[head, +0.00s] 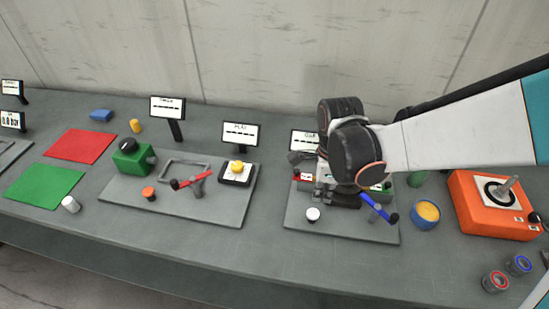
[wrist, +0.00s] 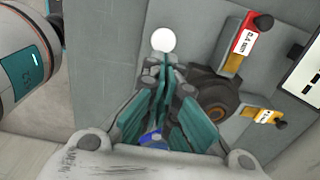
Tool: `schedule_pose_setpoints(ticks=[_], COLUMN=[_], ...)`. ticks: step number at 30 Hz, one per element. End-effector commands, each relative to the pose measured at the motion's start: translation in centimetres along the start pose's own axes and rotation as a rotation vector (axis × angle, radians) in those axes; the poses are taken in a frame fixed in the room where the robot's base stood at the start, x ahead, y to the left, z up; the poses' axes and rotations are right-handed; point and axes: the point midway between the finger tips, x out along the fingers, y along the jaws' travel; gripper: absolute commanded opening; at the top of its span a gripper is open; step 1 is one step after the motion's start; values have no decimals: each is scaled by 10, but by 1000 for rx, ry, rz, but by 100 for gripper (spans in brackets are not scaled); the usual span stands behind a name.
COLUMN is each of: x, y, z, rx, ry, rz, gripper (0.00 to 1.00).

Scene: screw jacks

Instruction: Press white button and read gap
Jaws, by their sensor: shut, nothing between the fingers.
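The white button (head: 313,214) is a small round knob at the front left of the right-hand grey plate (head: 300,232). In the wrist view the white button (wrist: 164,39) shows just beyond my fingertips. My gripper (wrist: 163,66) is shut and empty, its teal fingers together and pointing toward the button; I cannot tell if they touch it. In the head view my arm hides most of the fingers. The gap display (head: 302,137) behind the plate is partly hidden by my arm. In the wrist view the display (wrist: 306,72) is cut off and shows dashes.
A red block (wrist: 243,38) labelled 0.4 mm and a yellow block (wrist: 258,113) lie beside my gripper. A blue handle (head: 380,209) stands right of the button. Another grey plate (head: 215,211) stands left.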

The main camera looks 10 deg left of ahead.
Motion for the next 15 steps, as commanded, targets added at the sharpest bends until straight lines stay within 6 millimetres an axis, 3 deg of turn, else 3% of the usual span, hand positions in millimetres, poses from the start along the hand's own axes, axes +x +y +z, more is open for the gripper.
schedule_pose_setpoints(ticks=[1, 6, 15], x=[13, 40, 68], y=[0, -2, -3], z=[1, 1, 0], rx=[-3, -1, 1], ry=[0, 0, 0], rz=[0, 0, 0], gripper=[0, 0, 0])
